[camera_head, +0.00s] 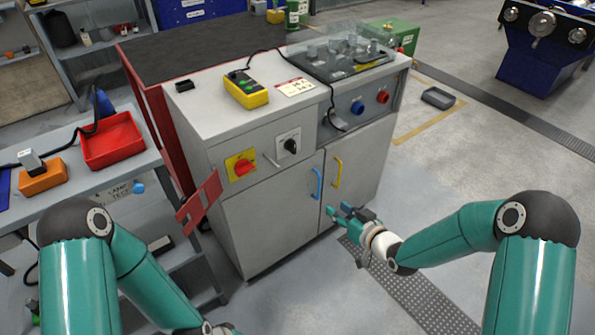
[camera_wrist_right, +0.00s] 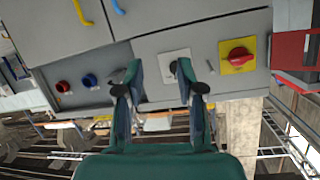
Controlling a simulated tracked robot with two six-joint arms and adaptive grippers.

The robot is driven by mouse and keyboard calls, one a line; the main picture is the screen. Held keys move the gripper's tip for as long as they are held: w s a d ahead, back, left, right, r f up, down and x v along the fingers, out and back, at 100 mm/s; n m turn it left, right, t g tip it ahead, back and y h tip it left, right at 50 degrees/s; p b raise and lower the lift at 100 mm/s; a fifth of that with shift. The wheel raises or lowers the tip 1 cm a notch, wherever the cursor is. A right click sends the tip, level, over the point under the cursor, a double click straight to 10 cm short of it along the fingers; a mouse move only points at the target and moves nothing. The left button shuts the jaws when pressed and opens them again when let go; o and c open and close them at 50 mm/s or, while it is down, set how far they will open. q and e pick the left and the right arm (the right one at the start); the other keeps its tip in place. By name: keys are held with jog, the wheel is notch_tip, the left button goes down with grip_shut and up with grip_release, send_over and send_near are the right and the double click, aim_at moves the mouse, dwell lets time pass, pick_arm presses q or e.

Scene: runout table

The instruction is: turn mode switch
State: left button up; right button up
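The mode switch (camera_head: 290,146) is a black rotary knob on a white plate on the front of the grey cabinet (camera_head: 262,215), right of a red knob on a yellow plate. In the right wrist view its white plate (camera_wrist_right: 168,58) shows between and behind my finger tips; the knob is partly hidden by one finger. My right gripper (camera_head: 338,208) is open and empty, in front of the cabinet doors, lower and to the right of the switch. In the right wrist view, its two fingers (camera_wrist_right: 158,80) stand apart. My left gripper is out of view below the picture.
The red knob on yellow (camera_head: 242,167) sits left of the switch. Blue (camera_head: 317,184) and yellow (camera_head: 337,172) door handles stick out below. Blue and red buttons (camera_head: 382,97) are at the right. A red hinged plate (camera_head: 200,202) juts out at the cabinet's left.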

jog(key=w+a+r+n+t+y+b, duration=0.2)
jog(key=w+r+n+y+b, duration=0.15)
jog(key=w+r, duration=0.2)
pick_arm(q)
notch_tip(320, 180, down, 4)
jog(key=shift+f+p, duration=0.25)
jog(key=shift+p, duration=0.3)
pick_arm(e)
send_near(295, 148)
jog(key=x, duration=0.9)
jog(key=shift+s, duration=0.1)
grip_shut()
